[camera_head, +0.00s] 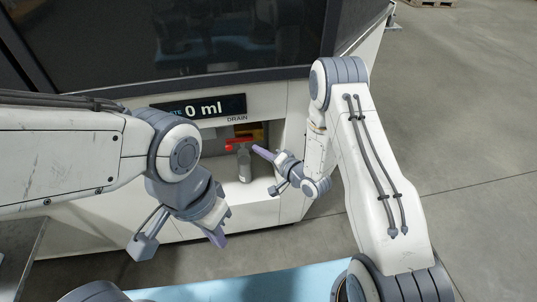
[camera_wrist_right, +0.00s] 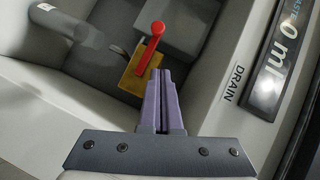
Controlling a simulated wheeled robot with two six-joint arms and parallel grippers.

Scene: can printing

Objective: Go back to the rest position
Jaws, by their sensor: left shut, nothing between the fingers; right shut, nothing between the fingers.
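My left gripper (camera_head: 217,236) hangs in front of the white machine, shut and empty, with its fingers pointing down. My right gripper (camera_head: 257,151) is at the opening of the drain recess, shut and empty. Its purple fingers also show in the right wrist view (camera_wrist_right: 161,88), closed together and pointing toward the red lever (camera_wrist_right: 151,46). In the head view the red lever (camera_head: 240,143) lies just left of the right fingertips. I cannot tell whether they touch it. The lever sits on a brass-coloured block (camera_wrist_right: 138,75).
A grey bottle-like container (camera_head: 244,165) stands in the recess below the lever; it also shows in the right wrist view (camera_wrist_right: 62,28). The display (camera_head: 203,108) reads 0 ml, beside the label DRAIN. A light blue surface (camera_head: 245,288) lies at the bottom. Open floor (camera_head: 470,130) is at right.

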